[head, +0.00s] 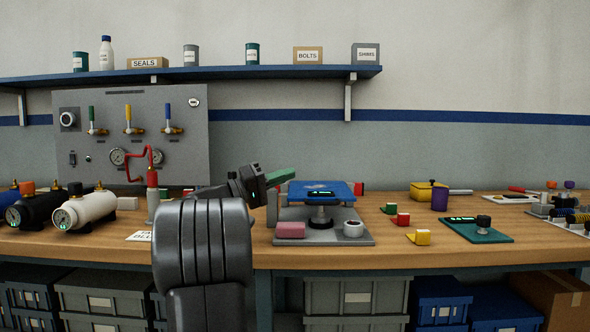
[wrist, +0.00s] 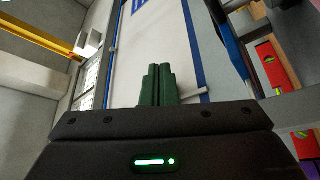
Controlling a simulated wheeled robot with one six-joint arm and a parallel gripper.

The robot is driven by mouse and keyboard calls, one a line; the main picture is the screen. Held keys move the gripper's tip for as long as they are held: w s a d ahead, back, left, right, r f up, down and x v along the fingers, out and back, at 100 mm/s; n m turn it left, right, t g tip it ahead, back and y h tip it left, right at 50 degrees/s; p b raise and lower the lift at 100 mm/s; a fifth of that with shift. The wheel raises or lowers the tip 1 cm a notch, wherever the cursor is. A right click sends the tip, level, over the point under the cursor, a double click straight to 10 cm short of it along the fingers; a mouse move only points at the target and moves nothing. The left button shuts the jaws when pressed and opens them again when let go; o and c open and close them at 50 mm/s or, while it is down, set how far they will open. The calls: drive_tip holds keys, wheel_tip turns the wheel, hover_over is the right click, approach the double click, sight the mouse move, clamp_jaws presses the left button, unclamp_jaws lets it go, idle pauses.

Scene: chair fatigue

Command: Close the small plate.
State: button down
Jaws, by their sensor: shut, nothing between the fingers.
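A test rig stands on a grey base (head: 360,239) on the bench. A blue plate (head: 338,190) lies roughly level on top of it, with a lit green display at its front. I cannot tell for sure whether this is the small plate. My gripper (head: 282,176) has green fingers, shut and empty, just left of and slightly above the blue plate's left edge; contact cannot be told. The shut fingers (wrist: 158,86) also show in the wrist view, with nothing between them. A blue edge, possibly the plate's, shows at the right there.
Small coloured blocks (head: 419,237) lie right. A shelf (head: 220,72) runs above.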

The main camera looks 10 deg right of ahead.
drive_tip(key=s+a+p, duration=0.1)
drive_tip(key=a+p, duration=0.1)
drive_tip(key=a, duration=0.9)
drive_tip(key=shift+s+a, duration=0.2)
drive_tip(key=shift+s, duration=0.1)
drive_tip(key=f+b+x, duration=0.3)
drive_tip(key=x, duration=1.1)
drive_tip(key=shift+d+b, duration=0.3)
drive_tip(key=shift+d, duration=0.45)
drive_tip(key=shift+w+a, duration=0.1)
drive_tip(key=shift+w, duration=0.05)
